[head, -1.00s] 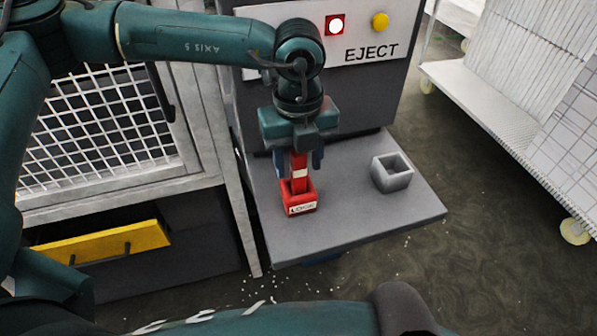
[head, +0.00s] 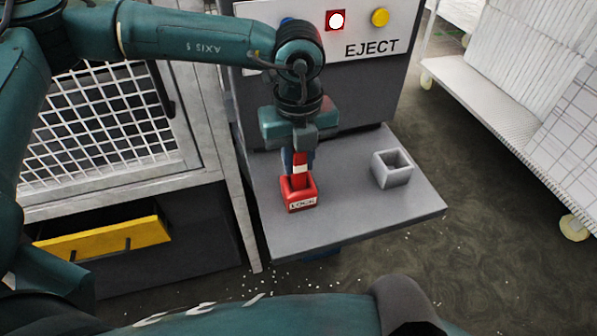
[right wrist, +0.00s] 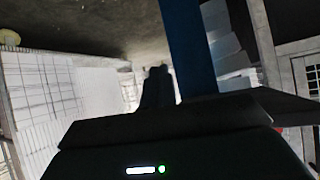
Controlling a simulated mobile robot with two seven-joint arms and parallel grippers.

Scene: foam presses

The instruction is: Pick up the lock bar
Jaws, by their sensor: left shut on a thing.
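The lock bar (head: 300,171) is red with a white band and stands upright in a red square holder (head: 300,203) labelled LOCK. The holder sits on the left part of a grey shelf (head: 340,226). My left gripper (head: 299,158) points down from above and is shut on the upper part of the bar, with its blue fingers on either side. The bar's lower end is hidden inside the holder. My right gripper is not clearly seen; the right wrist view shows dark shapes whose jaws I cannot make out.
An empty grey square holder (head: 392,170) sits on the shelf's right side. A mesh cage (head: 95,125) stands left; a white cart (head: 500,110) stands right.

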